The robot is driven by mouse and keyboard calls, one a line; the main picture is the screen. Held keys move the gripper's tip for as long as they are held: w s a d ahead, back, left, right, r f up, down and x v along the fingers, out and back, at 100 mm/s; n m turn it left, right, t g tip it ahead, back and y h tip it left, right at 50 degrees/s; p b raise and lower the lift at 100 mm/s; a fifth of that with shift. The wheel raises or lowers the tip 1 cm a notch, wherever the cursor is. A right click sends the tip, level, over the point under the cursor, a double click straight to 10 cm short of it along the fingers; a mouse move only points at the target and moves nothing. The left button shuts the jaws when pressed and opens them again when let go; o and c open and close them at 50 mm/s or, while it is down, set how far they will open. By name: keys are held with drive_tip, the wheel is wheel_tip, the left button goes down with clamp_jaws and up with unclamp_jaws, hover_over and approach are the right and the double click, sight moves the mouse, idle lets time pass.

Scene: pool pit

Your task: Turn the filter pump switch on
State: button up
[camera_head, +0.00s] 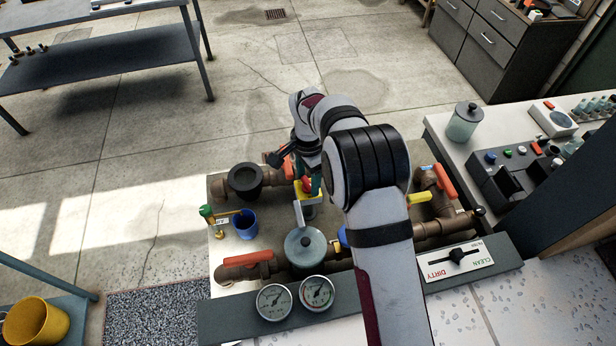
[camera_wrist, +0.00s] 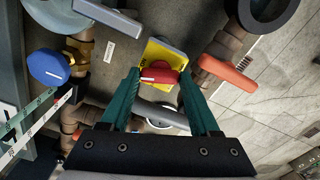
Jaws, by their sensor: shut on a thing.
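The switch is a red knob (camera_wrist: 160,76) on a yellow plate (camera_wrist: 157,51), among brown pipes. In the wrist view, the knob has a pale mark towards its left end. In the head view, the red knob (camera_head: 306,183) and yellow plate (camera_head: 311,197) are partly hidden by my gripper and arm. My gripper (camera_wrist: 158,73) has its two teal fingers on either side of the knob and is shut on it.
Orange-handled valves (camera_head: 248,258), a blue cup (camera_head: 245,224), a dark round pot (camera_head: 244,180) and a grey lidded housing (camera_head: 305,246) crowd around the switch. Two gauges (camera_head: 274,302) and a CLEAN/DIRTY slider (camera_head: 456,255) line the front edge. Open floor lies behind.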

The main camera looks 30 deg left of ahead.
sight(308, 182)
drive_tip(key=shift+m, duration=2.1)
drive_tip(key=o, duration=1.1)
wheel_tip(308, 182, up, 16)
drive_tip(key=shift+f, duration=0.1)
